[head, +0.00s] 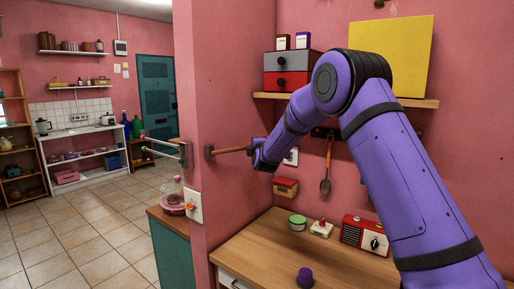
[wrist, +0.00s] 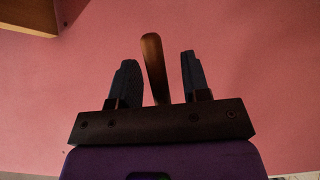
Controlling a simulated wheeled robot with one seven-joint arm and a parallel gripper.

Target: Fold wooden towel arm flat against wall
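The wooden towel arm (head: 232,150) is a brown rod on a dark bracket (head: 209,152) on the pink wall (head: 238,90). It sticks out to the right from the bracket toward my gripper (head: 254,150). In the wrist view, the towel arm (wrist: 154,68) stands between the two dark fingers of my gripper (wrist: 158,75). The fingers are spread, with a gap visible on each side of the rod. In the head view the rod's far end is hidden at my gripper.
A wooden counter (head: 255,248) below holds a green tin (head: 297,222), a red radio (head: 365,235) and a purple-topped object (head: 305,277). A shelf (head: 270,96) with drawers and a yellow panel (head: 392,50) is above. A ladle (head: 326,170) hangs behind. Metal rods (head: 165,145) project left of the wall corner.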

